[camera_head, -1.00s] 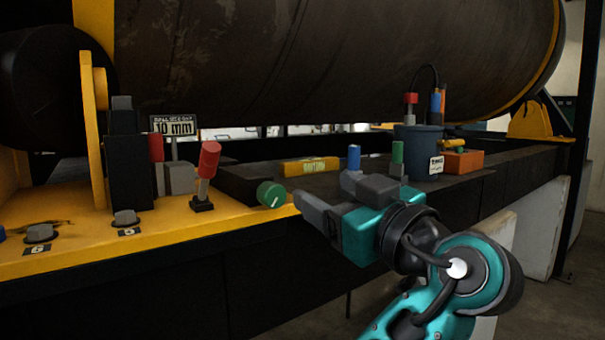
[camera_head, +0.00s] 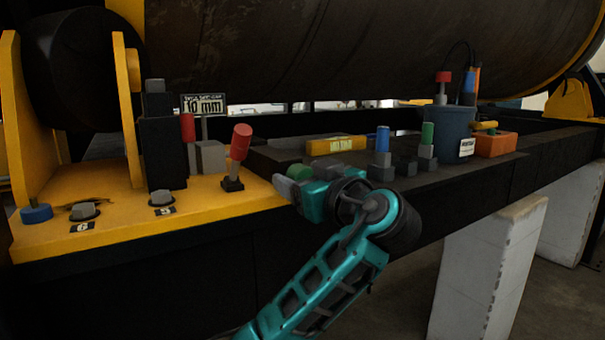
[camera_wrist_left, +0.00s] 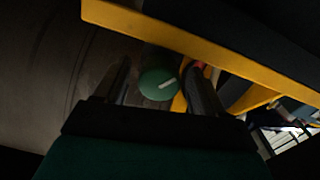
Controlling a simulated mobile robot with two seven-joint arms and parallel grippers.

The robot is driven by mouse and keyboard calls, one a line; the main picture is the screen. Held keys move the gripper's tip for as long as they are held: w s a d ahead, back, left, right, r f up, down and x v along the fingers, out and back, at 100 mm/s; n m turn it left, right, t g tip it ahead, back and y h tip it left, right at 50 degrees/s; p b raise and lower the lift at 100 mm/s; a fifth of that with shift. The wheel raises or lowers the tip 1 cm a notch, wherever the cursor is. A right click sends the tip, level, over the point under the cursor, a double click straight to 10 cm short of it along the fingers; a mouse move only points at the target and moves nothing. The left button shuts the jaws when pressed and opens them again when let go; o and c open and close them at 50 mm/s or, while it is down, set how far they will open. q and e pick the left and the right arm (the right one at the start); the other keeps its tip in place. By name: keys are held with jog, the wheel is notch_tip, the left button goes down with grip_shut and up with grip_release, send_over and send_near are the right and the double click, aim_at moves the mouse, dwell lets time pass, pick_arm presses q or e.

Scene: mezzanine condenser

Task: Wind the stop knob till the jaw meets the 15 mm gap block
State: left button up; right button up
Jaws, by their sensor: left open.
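The green stop knob (camera_head: 299,172) is at the front edge of the bench, partly hidden behind my left gripper (camera_head: 286,184) in the head view. In the left wrist view the round knob (camera_wrist_left: 158,85), with a white line on its face, shows between the two spread fingers of the left gripper (camera_wrist_left: 159,74). The gripper is open; I cannot tell whether a finger touches the knob. A sign (camera_head: 204,104) reads 10 mm, above a grey block (camera_head: 209,157) that may be the jaw. I cannot pick out a block marked 15 mm. My right gripper is not in view.
A red-handled lever (camera_head: 239,147) stands left of the knob on the yellow plate (camera_head: 120,224). Behind the gripper are a yellow labelled bar (camera_head: 336,146), a blue-topped piece (camera_head: 382,140), a green-topped piece (camera_head: 428,137), a blue bucket (camera_head: 447,132) and an orange box (camera_head: 496,145).

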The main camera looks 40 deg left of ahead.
pick_arm(q)
jog(key=shift+w+a, duration=0.1)
jog(key=shift+a, duration=0.05)
jog(key=c, duration=1.1)
jog(key=shift+o, duration=0.2)
